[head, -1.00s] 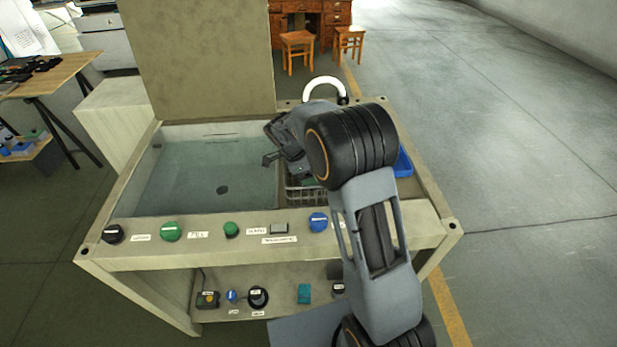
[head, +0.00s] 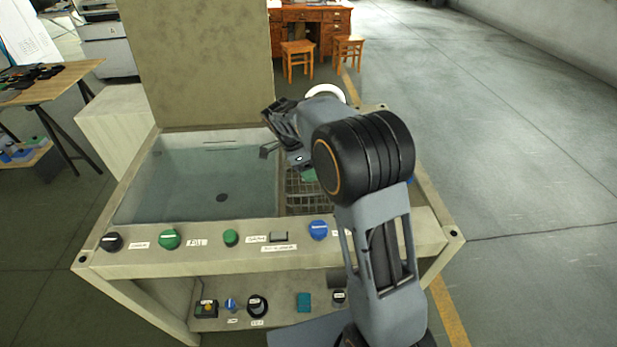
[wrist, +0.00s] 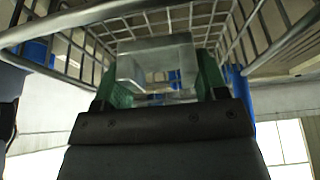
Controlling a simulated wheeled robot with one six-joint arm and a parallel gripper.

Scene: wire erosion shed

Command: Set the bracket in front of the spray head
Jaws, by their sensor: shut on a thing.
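In the wrist view, my gripper (wrist: 163,78), with green finger pads, is shut on a grey metal bracket (wrist: 158,50). The bracket is a blocky, angled piece, and wire mesh of the basket (wrist: 60,28) shows around and beyond it. I cannot tell whether the bracket touches the wires. In the head view, my arm hangs over the right side of the wash station, above the wire basket (head: 303,203). My gripper's tips and the bracket are mostly hidden there behind my arm. I cannot make out the spray head for certain; a white curved pipe (head: 325,91) stands behind my arm.
A shallow basin (head: 190,190) with a dark drain lies left of the basket. A tall panel (head: 197,65) rises behind it. Knobs and buttons (head: 169,239) line the front edge. A shelf below (head: 275,312) holds small items. Open floor lies to the right.

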